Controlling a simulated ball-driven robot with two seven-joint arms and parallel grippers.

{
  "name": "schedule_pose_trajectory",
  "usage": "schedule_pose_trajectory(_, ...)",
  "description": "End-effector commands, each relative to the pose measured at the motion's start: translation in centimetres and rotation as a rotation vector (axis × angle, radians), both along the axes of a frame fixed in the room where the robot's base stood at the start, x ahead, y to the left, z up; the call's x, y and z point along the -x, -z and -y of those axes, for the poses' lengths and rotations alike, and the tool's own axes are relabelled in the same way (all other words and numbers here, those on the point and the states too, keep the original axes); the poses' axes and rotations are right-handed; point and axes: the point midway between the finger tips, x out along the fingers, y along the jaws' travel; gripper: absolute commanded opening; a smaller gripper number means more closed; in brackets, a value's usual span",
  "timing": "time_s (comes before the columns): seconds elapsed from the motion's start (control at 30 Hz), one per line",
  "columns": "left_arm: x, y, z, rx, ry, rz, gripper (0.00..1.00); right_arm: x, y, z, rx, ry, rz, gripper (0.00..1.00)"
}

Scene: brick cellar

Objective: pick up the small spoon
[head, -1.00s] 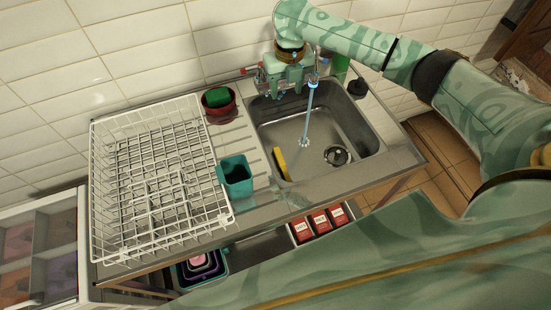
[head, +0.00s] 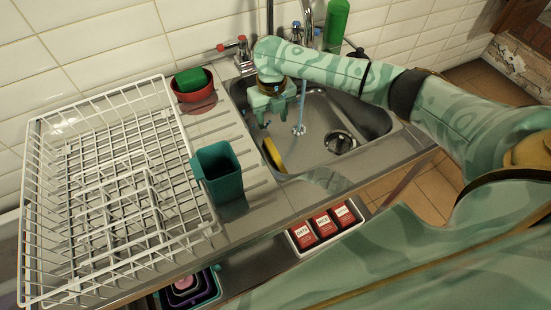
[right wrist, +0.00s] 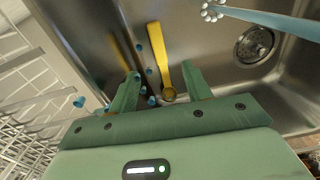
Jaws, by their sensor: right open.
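The small spoon (head: 272,154) is a yellow, long-handled thing lying in the left part of the steel sink (head: 340,176), beside its left wall. It also shows in the right wrist view (right wrist: 160,52), its wide handle end away from me and its narrow, ring-like end near the fingers. My right gripper (head: 273,116) is open and empty over the left part of the sink. In the right wrist view its fingertips (right wrist: 160,84) stand on either side of the spoon's near end. The height gap is hard to tell. My left gripper is not in view.
A blue stream (head: 302,102), seemingly water, falls into the sink near the drain (head: 340,142). A teal cup (head: 218,172), a red bowl (head: 195,98) with a green sponge (head: 191,80), and a white dish rack (head: 100,195) stand left. A green bottle (head: 336,24) stands behind.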

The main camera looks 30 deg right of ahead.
Motion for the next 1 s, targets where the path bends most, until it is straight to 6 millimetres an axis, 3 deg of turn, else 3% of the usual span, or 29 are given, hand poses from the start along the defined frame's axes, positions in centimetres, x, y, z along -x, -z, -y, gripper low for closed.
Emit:
schedule_pose_trajectory(0.03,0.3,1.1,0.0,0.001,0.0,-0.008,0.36,0.1,2.1,0.0,0.0,-0.001,-0.007,0.49)
schedule_pose_trajectory(0.2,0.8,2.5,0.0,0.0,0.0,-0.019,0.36,0.1,5.6,0.0,0.0,0.0,-0.006,0.49)
schedule_pose_trajectory(0.47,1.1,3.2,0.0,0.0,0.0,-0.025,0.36,0.0,7.4,-0.1,0.0,-0.001,-0.002,0.49)
schedule_pose_trajectory(0.77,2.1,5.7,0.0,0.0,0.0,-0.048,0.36,-0.3,12.0,-0.4,0.001,0.0,-0.004,0.49)
schedule_pose_trajectory(1.0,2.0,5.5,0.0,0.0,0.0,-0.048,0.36,-0.4,12.0,-0.4,0.001,-0.001,0.001,0.49)
